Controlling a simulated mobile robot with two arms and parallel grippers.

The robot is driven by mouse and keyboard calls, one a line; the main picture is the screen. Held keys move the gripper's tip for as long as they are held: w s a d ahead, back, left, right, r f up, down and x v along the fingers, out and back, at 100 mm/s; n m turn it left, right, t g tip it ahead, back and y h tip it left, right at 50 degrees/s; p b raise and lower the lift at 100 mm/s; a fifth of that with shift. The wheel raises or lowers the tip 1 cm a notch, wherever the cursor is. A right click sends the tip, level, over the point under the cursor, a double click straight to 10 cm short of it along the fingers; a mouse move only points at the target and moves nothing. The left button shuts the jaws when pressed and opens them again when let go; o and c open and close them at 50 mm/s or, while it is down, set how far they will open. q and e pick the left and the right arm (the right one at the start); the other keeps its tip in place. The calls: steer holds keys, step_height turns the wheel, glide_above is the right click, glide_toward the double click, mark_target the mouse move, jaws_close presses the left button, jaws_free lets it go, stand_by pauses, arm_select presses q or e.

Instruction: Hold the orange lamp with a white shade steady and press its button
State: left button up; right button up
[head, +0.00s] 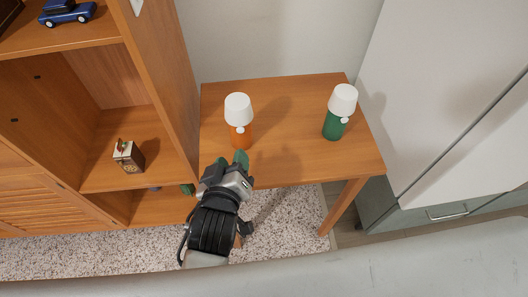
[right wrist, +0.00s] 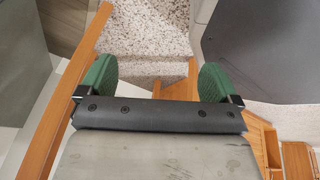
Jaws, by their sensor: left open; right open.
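The orange lamp (head: 241,136) with its white shade (head: 238,108) stands upright on the wooden side table (head: 290,160). A small pale round button (head: 240,130) shows on its side facing me. My left gripper (head: 224,167) is open just in front of the lamp, near the table's front edge. A green fingertip shows close below the lamp's base; I cannot tell whether they touch. My right gripper (right wrist: 158,82) is open in the right wrist view, with nothing between its green pads and speckled floor beyond. It is not clearly seen in the head view.
A green lamp (head: 335,125) with a white shade stands to the right on the same table. A wooden shelf unit (head: 150,60) rises close on the left, holding a small box (head: 128,155) and a blue toy car (head: 68,12). A white cabinet (head: 450,100) stands on the right.

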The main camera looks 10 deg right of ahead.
steer(key=w+a+r+n+t+y, duration=0.3)
steer(key=w+a+r+n, duration=0.25)
steer(key=w+r, duration=0.3)
steer(key=w+a+r+n+t+y, duration=0.2)
steer(key=w+a+r+n+t, duration=0.15)
steer(key=w+r+n, duration=0.45)
steer(key=a+r+n+y, duration=0.4)
steer(key=a+r, duration=0.1)
steer(key=r, duration=0.3)
steer(key=a+r+n+y, duration=0.4)
steer(key=a+r, duration=0.1)
steer(key=r, duration=0.3)
steer(key=w+d+r+n+t+y, duration=0.1)
steer(key=w+r+n+y, duration=0.2)
steer(key=r, duration=0.7)
steer(key=n+t+h, duration=0.1)
steer(key=n+h, duration=0.2)
steer(key=n, duration=1)
glide_toward(250, 136)
steer(key=a, duration=0.2)
steer(key=shift+a+r, duration=0.25)
steer(key=shift+a, duration=0.05)
steer(key=shift+w+d+n+t+h, duration=0.15)
steer(key=shift+w+n+t+h, duration=0.3)
steer(key=shift+n, duration=0.3)
steer(key=shift+w, duration=0.3)
steer(key=x, duration=1)
steer(key=shift+f, duration=0.2)
